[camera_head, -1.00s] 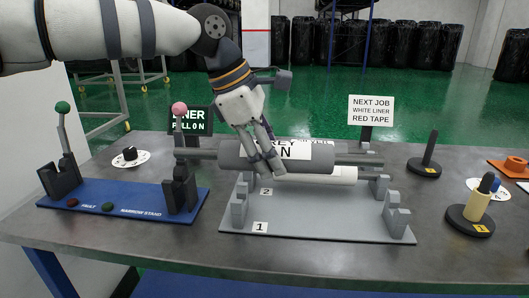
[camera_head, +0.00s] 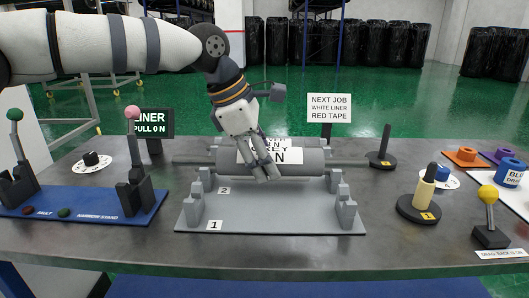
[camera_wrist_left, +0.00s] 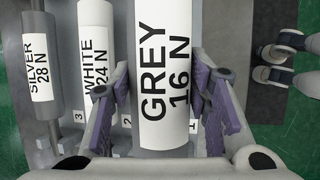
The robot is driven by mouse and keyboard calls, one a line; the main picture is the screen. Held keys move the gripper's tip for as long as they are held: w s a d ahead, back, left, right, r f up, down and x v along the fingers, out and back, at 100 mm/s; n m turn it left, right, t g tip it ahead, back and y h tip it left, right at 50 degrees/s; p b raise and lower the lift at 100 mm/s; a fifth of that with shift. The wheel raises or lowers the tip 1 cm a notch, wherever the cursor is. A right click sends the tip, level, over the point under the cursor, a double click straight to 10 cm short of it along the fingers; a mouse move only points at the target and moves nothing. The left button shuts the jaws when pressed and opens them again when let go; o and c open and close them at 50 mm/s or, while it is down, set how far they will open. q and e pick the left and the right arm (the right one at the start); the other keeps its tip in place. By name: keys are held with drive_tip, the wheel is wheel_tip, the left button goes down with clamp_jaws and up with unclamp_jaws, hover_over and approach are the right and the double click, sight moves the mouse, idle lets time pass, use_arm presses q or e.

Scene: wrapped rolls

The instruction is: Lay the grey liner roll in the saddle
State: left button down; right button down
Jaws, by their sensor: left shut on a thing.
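The grey liner roll (camera_head: 310,161) carries a white label reading GREY 16 N, clear in the left wrist view (camera_wrist_left: 165,75). My left gripper (camera_head: 266,175) is shut on it around its middle, with a finger on each side. The roll is held level above the grey rack (camera_head: 270,221), over its rear part in the head view. The front saddle marked 1, with end posts (camera_head: 190,208) and (camera_head: 346,210), is empty. The white roll (camera_wrist_left: 97,70), marked 24 N, and the silver roll (camera_wrist_left: 38,75), marked 28 N, lie beside it in the left wrist view.
The blue narrow stand (camera_head: 85,208) with pink and green knobs is at left. A black-based post (camera_head: 420,196) and a yellow-knobbed post (camera_head: 489,213) stand at right. Two signs stand behind: NEXT JOB (camera_head: 329,108) and a dark one (camera_head: 153,123). The bench front is clear.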

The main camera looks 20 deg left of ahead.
sight(239, 162)
use_arm(q)
drive_tip(key=shift+f, duration=4.15)
drive_tip(key=c, duration=0.8)
unclamp_jaws()
drive_tip(key=shift+o, duration=0.2)
drive_tip(key=shift+f, duration=0.1)
drive_tip(key=v, duration=1.2)
